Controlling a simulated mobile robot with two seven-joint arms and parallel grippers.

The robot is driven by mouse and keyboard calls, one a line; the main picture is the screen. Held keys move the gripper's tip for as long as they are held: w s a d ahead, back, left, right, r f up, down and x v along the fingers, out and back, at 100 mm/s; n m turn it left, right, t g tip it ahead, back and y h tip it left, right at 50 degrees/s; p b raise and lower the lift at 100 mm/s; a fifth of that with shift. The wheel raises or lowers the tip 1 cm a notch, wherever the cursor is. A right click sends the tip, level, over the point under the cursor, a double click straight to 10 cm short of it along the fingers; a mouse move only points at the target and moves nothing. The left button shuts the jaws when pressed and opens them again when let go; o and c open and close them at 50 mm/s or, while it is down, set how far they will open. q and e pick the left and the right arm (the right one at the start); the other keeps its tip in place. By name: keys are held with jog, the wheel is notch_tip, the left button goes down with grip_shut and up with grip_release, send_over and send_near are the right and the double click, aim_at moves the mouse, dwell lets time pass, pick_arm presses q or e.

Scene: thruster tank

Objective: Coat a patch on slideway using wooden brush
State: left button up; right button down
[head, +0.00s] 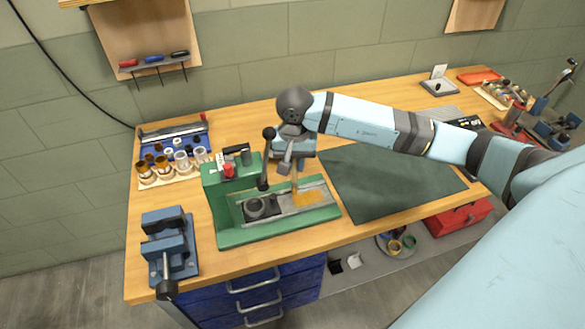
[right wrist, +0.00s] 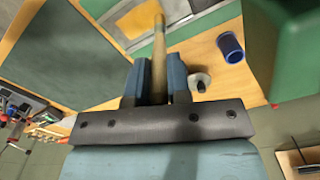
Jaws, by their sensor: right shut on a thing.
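The slideway (head: 283,202) is the pale metal bed of the green machine (head: 280,236) on the wooden bench. An orange patch (head: 307,197) lies on its right part and shows in the right wrist view too (right wrist: 145,17). My right gripper (head: 288,166) is above the slideway and shut on the wooden brush (right wrist: 158,45). The brush shows as a slim light handle pointing down toward the patch in the head view (head: 294,186). Its tip is near the patch; I cannot tell whether it touches. My left gripper is not in view.
A black lever (head: 265,158) stands just left of my right gripper. A blue vise (head: 169,245) sits at the front left, and a rack of jars (head: 172,166) behind it. A dark green mat (head: 390,182) lies clear on the right.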

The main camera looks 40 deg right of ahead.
notch_tip(320, 180, up, 3)
jog(key=shift+w+a+f+p, duration=0.1)
jog(key=shift+f+p, duration=0.05)
jog(key=shift+p, duration=0.25)
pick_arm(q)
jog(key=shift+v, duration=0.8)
pick_arm(e)
jog(key=shift+r, duration=0.6)
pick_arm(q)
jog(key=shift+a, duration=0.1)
